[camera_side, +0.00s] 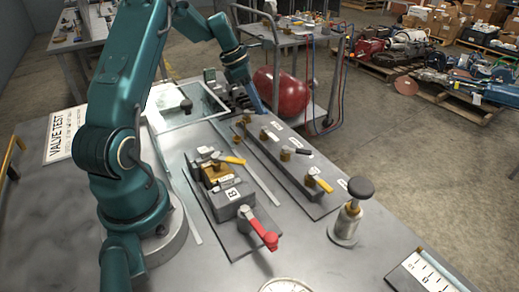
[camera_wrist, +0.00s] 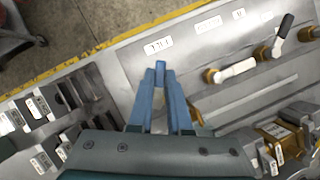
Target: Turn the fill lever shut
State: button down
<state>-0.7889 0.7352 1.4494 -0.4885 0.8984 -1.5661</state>
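The fill lever's place is marked by a label reading FILL (camera_wrist: 158,45) on the grey valve plate. My gripper (camera_wrist: 160,76) has blue fingers that come close together just below that label in the wrist view. A small blue piece shows between the tips; I cannot tell whether it is a lever handle or part of the fingers. A brass valve body (camera_wrist: 193,115) is partly hidden behind the right finger. In the side view my gripper (camera_side: 254,102) is low at the far end of the valve row, close by a brass valve (camera_side: 246,118). The fill lever's handle is not clearly visible.
On the same plate are a white-handled lever (camera_wrist: 236,69) and a black-tipped lever (camera_wrist: 284,28). A yellow-handled valve block (camera_side: 218,172), a red lever (camera_side: 262,232) and a black-knobbed post (camera_side: 352,210) stand nearer. Slotted labelled blocks (camera_wrist: 45,105) lie left of my fingers.

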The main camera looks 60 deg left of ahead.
jog(key=shift+m, duration=0.4)
jog(key=m, duration=0.2)
jog(key=m+g+h, duration=0.1)
jog(key=m, duration=0.1)
jog(key=s+d+m, duration=0.1)
jog(key=shift+s+m+g+h, duration=0.1)
jog(key=shift+m+g+h, duration=0.2)
jog(key=shift+m+g, duration=0.1)
jog(key=m, duration=0.2)
jog(key=s+m+g, duration=0.1)
jog(key=m+g, duration=0.1)
jog(key=m, duration=0.1)
jog(key=shift+s+d+m+h, duration=0.2)
jog(key=shift+d+m+h, duration=0.05)
jog(key=shift+m+h, duration=0.05)
jog(key=c, duration=0.8)
grip_release()
jog(key=shift+c, duration=0.2)
